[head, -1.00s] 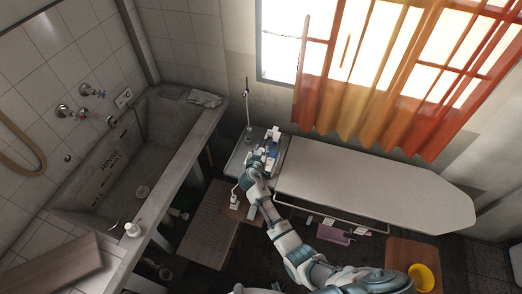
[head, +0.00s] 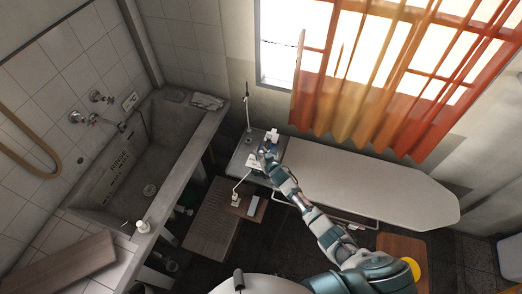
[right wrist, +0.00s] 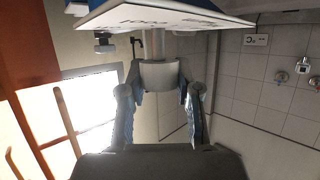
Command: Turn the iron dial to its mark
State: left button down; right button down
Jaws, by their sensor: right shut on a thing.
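My right gripper (head: 267,158) reaches over the metal rest (head: 240,152) at the left end of the ironing board. In the right wrist view its two fingers (right wrist: 160,100) are closed on the sides of a grey round knob (right wrist: 160,74), which looks like the dial. A white plate with dark printing (right wrist: 155,14) lies just beyond the knob; it also shows as a small white panel in the head view (head: 253,162). The printing is partly cut off, and I cannot make out the mark's alignment. The iron's body is mostly hidden by my gripper. My left gripper is not in view.
The ironing board (head: 370,185) stretches right below the orange curtain (head: 385,80). A thin white cord runs down to the wooden slatted bench (head: 212,225).

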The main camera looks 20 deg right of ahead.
jog(key=shift+n+y, duration=0.3)
jog(key=shift+y, duration=0.1)
jog(key=c, duration=0.8)
grip_release()
jog(key=shift+o, duration=0.2)
jog(key=shift+s, duration=0.1)
jog(key=v, duration=1.1)
jog(key=shift+s, duration=0.35)
jog(key=shift+r, duration=0.15)
